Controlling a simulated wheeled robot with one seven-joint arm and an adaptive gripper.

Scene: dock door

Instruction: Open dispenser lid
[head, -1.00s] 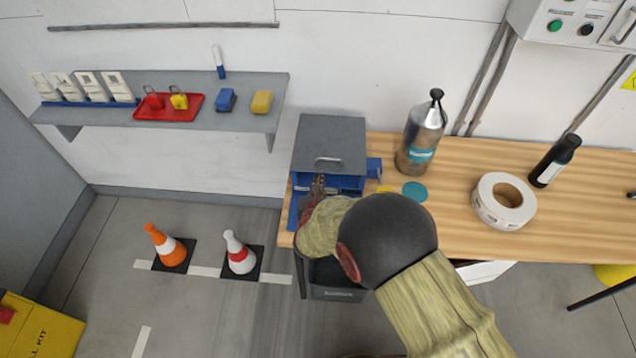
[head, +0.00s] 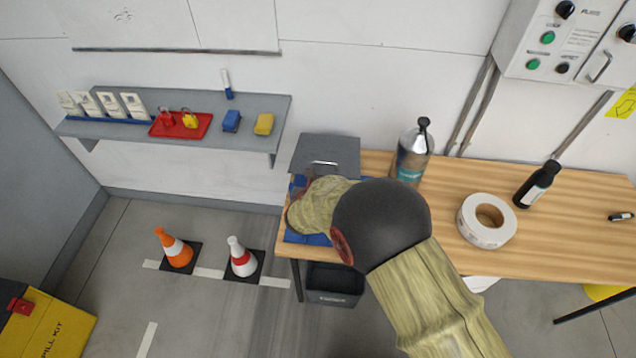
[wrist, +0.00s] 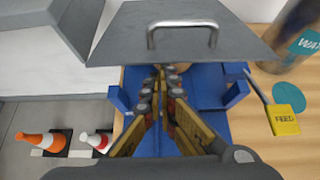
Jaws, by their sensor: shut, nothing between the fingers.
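The dispenser is a blue box (head: 310,239) with a grey lid (head: 340,146) at the left end of the wooden bench. In the wrist view the lid (wrist: 230,32) fills the top, with a metal handle (wrist: 183,25) near its front edge. My gripper (wrist: 161,72) is shut and empty. Its fingertips are in front of and below the lid's front edge, over the dispenser's blue body (wrist: 200,100). I cannot tell whether they touch the lid or how far it is raised.
A yellow FEED tag (wrist: 283,119) and a teal disc (wrist: 288,94) lie right of the dispenser. A metal bottle (head: 412,155), white roll (head: 470,225) and dark bottle (head: 538,185) stand on the bench. A wall shelf (head: 200,98) is left; two cones (head: 174,248) stand on the floor.

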